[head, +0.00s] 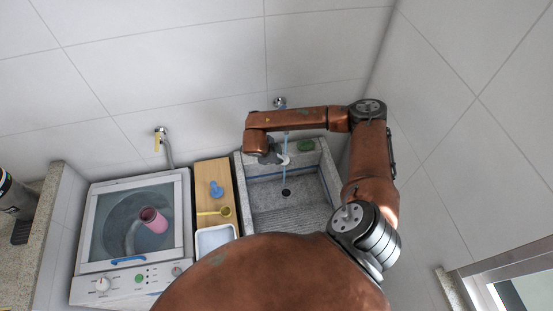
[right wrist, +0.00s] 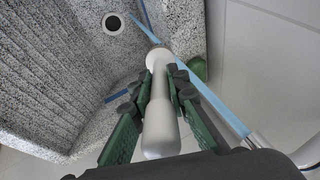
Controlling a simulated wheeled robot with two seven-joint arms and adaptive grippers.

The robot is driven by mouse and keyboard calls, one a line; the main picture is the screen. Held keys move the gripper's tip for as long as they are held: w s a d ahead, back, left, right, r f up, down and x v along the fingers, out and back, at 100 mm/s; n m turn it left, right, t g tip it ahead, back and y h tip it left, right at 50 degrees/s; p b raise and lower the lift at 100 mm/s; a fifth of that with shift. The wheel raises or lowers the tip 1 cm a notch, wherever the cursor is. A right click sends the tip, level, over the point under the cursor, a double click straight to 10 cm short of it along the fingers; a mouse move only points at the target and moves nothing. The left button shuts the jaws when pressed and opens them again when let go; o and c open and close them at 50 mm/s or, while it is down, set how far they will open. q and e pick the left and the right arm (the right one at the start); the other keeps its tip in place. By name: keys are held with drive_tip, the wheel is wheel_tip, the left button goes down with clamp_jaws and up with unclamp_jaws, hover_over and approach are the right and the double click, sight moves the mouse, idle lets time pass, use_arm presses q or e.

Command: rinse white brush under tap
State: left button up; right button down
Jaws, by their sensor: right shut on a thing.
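The white brush (right wrist: 160,125) is held in my right gripper (right wrist: 158,88), whose fingers are shut on its pale handle. Its round white end points away from the wrist camera. In the head view the brush (head: 283,160) shows as a small white end beside the right gripper (head: 270,157), above the back of the sink (head: 327,203). A light-blue water stream (head: 284,174) falls from the tap (head: 280,102) toward the drain. In the right wrist view the stream (right wrist: 215,105) passes close by the brush's round end; I cannot tell if it touches. The left gripper is out of view.
A green object (head: 306,146) sits on the sink's back ledge. Left of the sink, a wooden board (head: 213,174) carries a blue item (head: 216,189), a yellow-handled item (head: 213,212) and a white tray (head: 215,239). A washer (head: 106,278) holds a pink cup (head: 153,220). Walls stand behind and right.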

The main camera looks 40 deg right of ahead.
drive_tip(key=shift+s, duration=0.15)
idle(0.4)
drive_tip(key=shift+s+d, duration=0.1)
drive_tip(key=shift+s, duration=0.35)
drive_tip(key=shift+w, duration=0.1)
drive_tip(key=shift+w+b, duration=0.5)
drive_tip(key=shift+w, duration=0.05)
drive_tip(key=shift+a, duration=0.25)
drive_tip(key=s+a, duration=0.1)
drive_tip(key=a, duration=0.6)
drive_tip(key=shift+s+a+b, duration=0.35)
idle(1.2)
